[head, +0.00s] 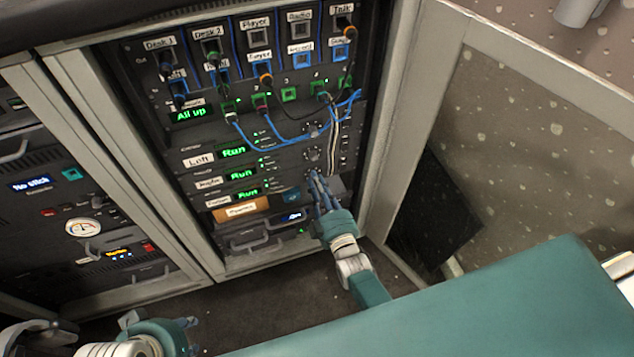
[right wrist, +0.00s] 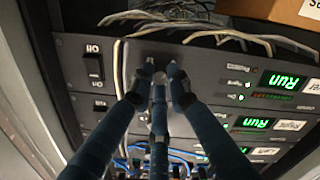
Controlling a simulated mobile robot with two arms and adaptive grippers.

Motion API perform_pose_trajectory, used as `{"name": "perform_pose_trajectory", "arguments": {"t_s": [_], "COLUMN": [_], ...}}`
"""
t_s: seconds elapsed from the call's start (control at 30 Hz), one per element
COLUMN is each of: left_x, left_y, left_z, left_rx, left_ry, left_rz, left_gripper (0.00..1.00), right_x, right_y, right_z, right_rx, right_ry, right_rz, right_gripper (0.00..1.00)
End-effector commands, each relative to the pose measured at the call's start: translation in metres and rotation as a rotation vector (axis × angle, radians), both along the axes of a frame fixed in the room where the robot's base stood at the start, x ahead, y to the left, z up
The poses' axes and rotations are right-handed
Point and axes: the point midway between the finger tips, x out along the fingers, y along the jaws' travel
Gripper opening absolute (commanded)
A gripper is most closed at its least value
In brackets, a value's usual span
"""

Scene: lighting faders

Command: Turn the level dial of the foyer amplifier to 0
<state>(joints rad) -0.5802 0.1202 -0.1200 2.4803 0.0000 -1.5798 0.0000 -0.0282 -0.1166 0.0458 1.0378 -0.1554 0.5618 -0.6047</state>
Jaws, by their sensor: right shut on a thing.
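The foyer amplifier (head: 225,200) is the lowest of three black rack units with green Run displays in the head view. It fills the upper part of the right wrist view (right wrist: 205,62), with its lit Run display at the right and a switch (right wrist: 93,67) marked Off at the left. My right gripper (head: 314,177) is shut at the right part of this unit, its fingertips (right wrist: 159,72) together around the spot of the level dial. The fingers hide the dial, so its setting cannot be read. My left gripper (head: 187,326) is low at the left, away from the rack; its fingers are unclear.
Loose pale cables (right wrist: 200,35) run close to my right fingers. Blue patch cables (head: 285,140) hang across the upper rack. The Left and Right amplifiers' dials (head: 313,129) sit just above my gripper. An orange-brown labelled box (head: 241,209) is below; the rack's side frame (head: 385,130) stands right.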

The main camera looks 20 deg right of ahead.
Motion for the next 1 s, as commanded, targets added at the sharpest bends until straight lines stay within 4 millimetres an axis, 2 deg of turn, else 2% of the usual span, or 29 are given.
{"name": "perform_pose_trajectory", "arguments": {"t_s": [0.53,0.57,0.63,1.0], "left_x": [0.0000,0.0000,0.0000,0.0002], "left_y": [0.0000,0.0000,-0.0001,-0.0003], "left_z": [-0.0001,-0.0001,-0.0001,-0.0002], "left_rx": [0.000,0.000,0.000,-0.001], "left_ry": [0.000,0.000,0.000,0.000], "left_rz": [0.000,0.000,0.000,0.001], "left_gripper": [0.35,0.35,0.35,0.35], "right_x": [-0.0001,-0.0001,0.0000,-0.0056], "right_y": [-0.0002,-0.0002,0.0000,0.0000], "right_z": [0.0002,0.0003,0.0003,-0.0005], "right_rx": [-0.024,-0.024,-0.024,-0.023], "right_ry": [-0.001,-0.001,-0.002,0.000], "right_rz": [0.000,0.000,0.001,0.001], "right_gripper": [0.00,0.22,0.35,0.35]}}
